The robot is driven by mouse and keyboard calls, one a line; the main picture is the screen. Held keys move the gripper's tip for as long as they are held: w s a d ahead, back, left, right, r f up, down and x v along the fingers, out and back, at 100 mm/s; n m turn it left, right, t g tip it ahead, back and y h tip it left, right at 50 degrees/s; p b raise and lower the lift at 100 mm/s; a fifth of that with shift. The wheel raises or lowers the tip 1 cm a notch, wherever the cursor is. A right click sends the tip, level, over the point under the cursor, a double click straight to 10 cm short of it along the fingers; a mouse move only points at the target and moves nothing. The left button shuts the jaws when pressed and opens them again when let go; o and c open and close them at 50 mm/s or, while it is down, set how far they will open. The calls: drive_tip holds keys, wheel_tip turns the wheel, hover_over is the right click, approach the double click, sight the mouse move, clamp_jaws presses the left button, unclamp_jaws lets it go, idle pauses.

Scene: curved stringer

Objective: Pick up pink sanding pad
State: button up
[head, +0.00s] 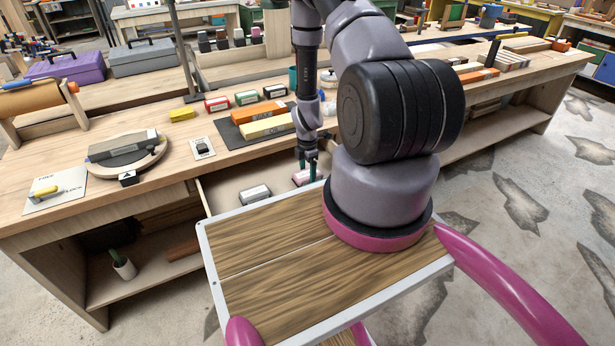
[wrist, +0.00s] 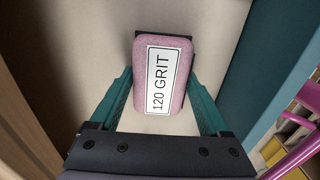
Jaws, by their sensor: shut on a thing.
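The pink sanding pad (wrist: 148,103) is a rounded pink block with a white "120 GRIT" label, and it lies between my gripper's teal fingers in the wrist view. My gripper (wrist: 162,112) is shut on its sides. In the head view the pink pad (head: 302,177) shows small at my gripper (head: 308,170), down in the open drawer (head: 225,188) of the workbench. I cannot tell whether the pad touches the drawer floor. Part of the drawer is hidden behind my arm and the wooden deck.
A grey block (head: 255,194) lies in the drawer, left of the pink pad. The drawer walls stand close around my gripper. On the bench are a dark mat (head: 240,134) with orange and yellow blocks, several small boxes, and a round stand (head: 126,164).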

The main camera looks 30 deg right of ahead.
sight(307, 173)
wheel_tip(307, 173, up, 10)
idle(0.6)
